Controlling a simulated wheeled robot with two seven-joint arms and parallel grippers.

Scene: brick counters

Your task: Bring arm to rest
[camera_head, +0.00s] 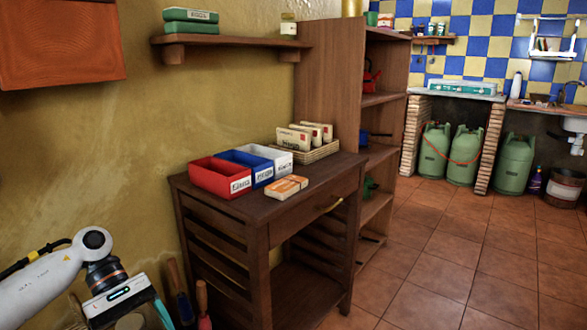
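My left arm (45,285) comes in from the left at the lower left of the head view. Its gripper (125,312) points down near the bottom edge, beside the wooden cabinet and in front of the yellow wall. The fingertips are cut off or hard to make out, so I cannot tell whether it is open. No held object can be made out. My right arm and gripper are not in view.
A wooden cabinet (285,222) carries red (218,182), blue (262,170) and white (283,160) bins, orange-white boxes (286,187) and a basket (325,150) of packets. Tool handles (203,300) stand close by the gripper. Tiled floor (450,260) is clear at right.

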